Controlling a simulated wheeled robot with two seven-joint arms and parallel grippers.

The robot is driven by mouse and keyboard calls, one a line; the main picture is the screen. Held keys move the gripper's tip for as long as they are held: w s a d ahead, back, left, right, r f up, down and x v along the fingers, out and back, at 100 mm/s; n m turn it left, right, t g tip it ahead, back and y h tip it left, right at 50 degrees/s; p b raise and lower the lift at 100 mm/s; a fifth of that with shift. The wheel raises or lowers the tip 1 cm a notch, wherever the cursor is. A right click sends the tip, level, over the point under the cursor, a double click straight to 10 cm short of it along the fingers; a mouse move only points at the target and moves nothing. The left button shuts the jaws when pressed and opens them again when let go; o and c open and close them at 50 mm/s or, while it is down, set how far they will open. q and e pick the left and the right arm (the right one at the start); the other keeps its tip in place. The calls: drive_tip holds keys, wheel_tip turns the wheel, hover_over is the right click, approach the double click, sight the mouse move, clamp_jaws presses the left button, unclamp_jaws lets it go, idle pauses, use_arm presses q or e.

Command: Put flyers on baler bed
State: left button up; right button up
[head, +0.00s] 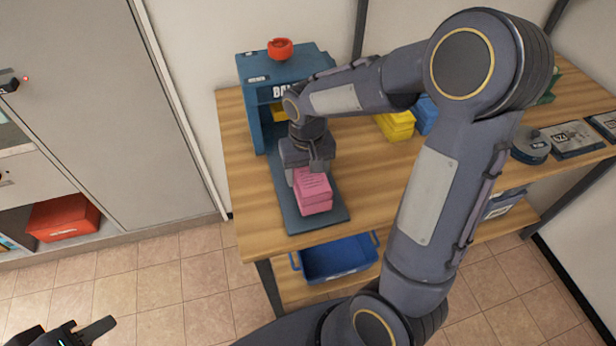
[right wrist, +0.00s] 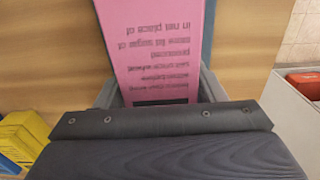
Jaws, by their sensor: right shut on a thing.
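The blue baler (head: 262,72) stands at the left end of the wooden table, with a red knob on top. Its flat dark-blue bed (head: 335,217) extends toward the table's front edge. My right gripper (head: 308,170) is shut on a bundle of pink flyers (head: 314,194) over the bed. I cannot tell if the bundle touches the bed. In the right wrist view the pink flyers (right wrist: 165,45) sit between the fingers, printed side showing. My left gripper (head: 68,336) is at the bottom left, fingers apart, empty and far from the table; it is partly cut off.
Yellow bundles (head: 396,124) and a blue bundle (head: 426,113) lie right of the baler, partly behind my right arm. Grey weights (head: 530,146) sit further right. A blue bin (head: 338,258) stands below the table. Grey cabinets (head: 100,90) with a red box (head: 62,217) are left.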

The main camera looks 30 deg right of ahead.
drive_tip(key=shift+d+f, duration=0.1)
drive_tip(key=shift+f, duration=1.05)
drive_tip(key=shift+f, duration=0.1)
drive_tip(key=o, duration=1.3)
drive_tip(key=shift+c, duration=0.2)
wheel_tip(320, 180, up, 12)
drive_tip(key=shift+f, duration=0.2)
drive_tip(key=shift+s+r, duration=0.15)
drive_tip(key=shift+r, duration=0.15)
drive_tip(key=s+a+t+y, duration=0.2)
drive_tip(key=s, duration=0.6)
drive_tip(key=s+a+n+t+y, duration=0.1)
drive_tip(key=s+a+t, duration=0.1)
drive_tip(key=s, duration=0.6)
drive_tip(key=shift+s+r+t+y, duration=0.2)
drive_tip(key=shift+s+t+y, duration=0.2)
drive_tip(key=shift+t, duration=0.4)
drive_tip(key=shift+a, duration=0.1)
